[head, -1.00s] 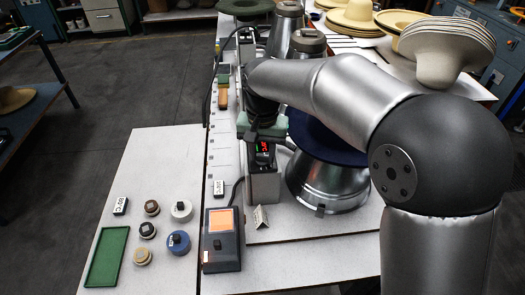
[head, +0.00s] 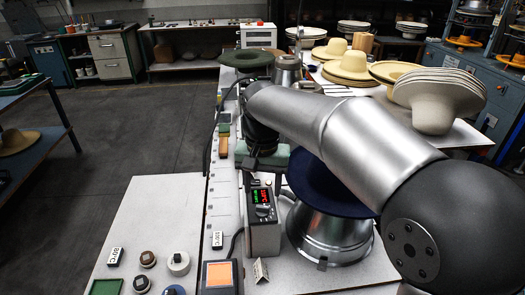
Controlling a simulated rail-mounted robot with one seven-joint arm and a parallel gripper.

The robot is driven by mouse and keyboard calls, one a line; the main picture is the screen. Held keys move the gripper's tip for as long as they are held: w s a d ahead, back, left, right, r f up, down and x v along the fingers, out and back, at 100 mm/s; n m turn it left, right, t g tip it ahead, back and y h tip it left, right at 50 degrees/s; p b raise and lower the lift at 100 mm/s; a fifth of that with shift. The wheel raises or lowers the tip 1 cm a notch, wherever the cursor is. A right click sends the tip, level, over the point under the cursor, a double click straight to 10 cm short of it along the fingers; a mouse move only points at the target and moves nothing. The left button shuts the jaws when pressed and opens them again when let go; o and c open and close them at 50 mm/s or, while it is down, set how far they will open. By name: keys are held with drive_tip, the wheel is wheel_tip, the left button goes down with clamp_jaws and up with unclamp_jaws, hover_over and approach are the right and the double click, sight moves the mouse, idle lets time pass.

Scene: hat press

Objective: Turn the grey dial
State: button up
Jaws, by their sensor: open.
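My gripper (head: 259,178) is just above and behind the top of the box, pointing down, open and empty. It appears apart from the dial. A loose light grey round knob (head: 178,263) lies on the left table, far from my gripper. Part of the fingers blends into the dark background.
A dark blue hat (head: 325,185) on a metal press stands close right of the box. The left table's far part is clear.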

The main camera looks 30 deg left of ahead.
sight(263, 208)
wheel_tip(263, 208, up, 11)
drive_tip(key=shift+r, duration=0.1)
idle(0.7)
drive_tip(key=w+d+f+m, duration=0.1)
drive_tip(key=d+f, duration=0.2)
drive_tip(key=d, duration=0.9)
drive_tip(key=w+d+f+m, duration=0.1)
drive_tip(key=d+f, duration=0.2)
drive_tip(key=d, duration=0.8)
drive_tip(key=s+d+f+m, duration=0.1)
drive_tip(key=s+d+f, duration=0.5)
drive_tip(key=d, duration=0.3)
drive_tip(key=s+d+f+m, duration=0.1)
drive_tip(key=s+d+f, duration=0.5)
drive_tip(key=s+d, duration=0.2)
drive_tip(key=shift+d+f, duration=0.4)
drive_tip(key=shift+d, duration=0.65)
